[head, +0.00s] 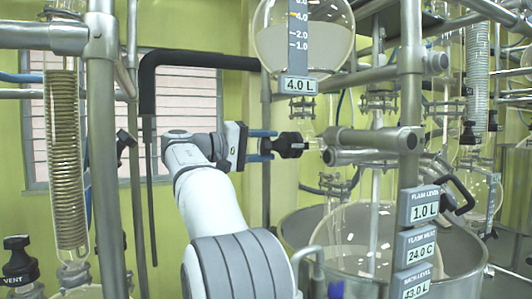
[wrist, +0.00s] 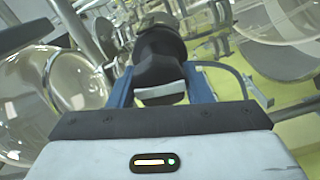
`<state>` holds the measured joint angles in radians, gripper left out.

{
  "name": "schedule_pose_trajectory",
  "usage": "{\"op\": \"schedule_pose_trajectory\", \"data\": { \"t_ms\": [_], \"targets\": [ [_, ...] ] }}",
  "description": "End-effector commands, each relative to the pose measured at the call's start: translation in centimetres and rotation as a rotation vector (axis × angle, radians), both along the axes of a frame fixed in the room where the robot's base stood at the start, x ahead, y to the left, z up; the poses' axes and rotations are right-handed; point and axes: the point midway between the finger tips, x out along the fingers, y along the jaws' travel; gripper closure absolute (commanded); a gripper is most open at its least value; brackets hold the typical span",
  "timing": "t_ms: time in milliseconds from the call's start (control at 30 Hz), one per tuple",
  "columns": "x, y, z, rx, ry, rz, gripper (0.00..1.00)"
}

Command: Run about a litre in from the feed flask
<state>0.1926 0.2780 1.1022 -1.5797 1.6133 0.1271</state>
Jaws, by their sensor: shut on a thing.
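The feed flask (head: 335,40) is a round glass vessel at the top centre of the head view. It has a blue graduated scale, and its plate (head: 298,85) reads 4.0 L. A black valve knob (head: 293,146) sits on the outlet below it. My gripper (head: 272,145) reaches in from the left with its blue fingers shut on this knob. The wrist view shows the black knob (wrist: 160,62) between the blue fingers (wrist: 163,85). The large glass reactor flask (head: 352,235) stands below, and its level plate (head: 424,205) reads 1.0 L.
Two more plates read 24.0 C (head: 415,245) and 43.0 L for the bath (head: 411,283). Metal posts and clamps (head: 410,90) crowd the right. A coiled condenser (head: 66,150) and a black VENT knob (head: 18,258) stand at the left.

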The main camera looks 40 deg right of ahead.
Motion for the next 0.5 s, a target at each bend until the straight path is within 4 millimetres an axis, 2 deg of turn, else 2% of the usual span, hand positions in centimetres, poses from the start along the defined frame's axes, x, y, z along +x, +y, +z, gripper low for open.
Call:
{"op": "schedule_pose_trajectory", "data": {
  "t_ms": [33,500],
  "targets": [
    [0.1,0.04,-0.54,0.002,-0.014,-0.003,0.78],
    [0.09,0.03,-0.4,-0.011,-0.073,-0.003,0.78]
  ]
}}
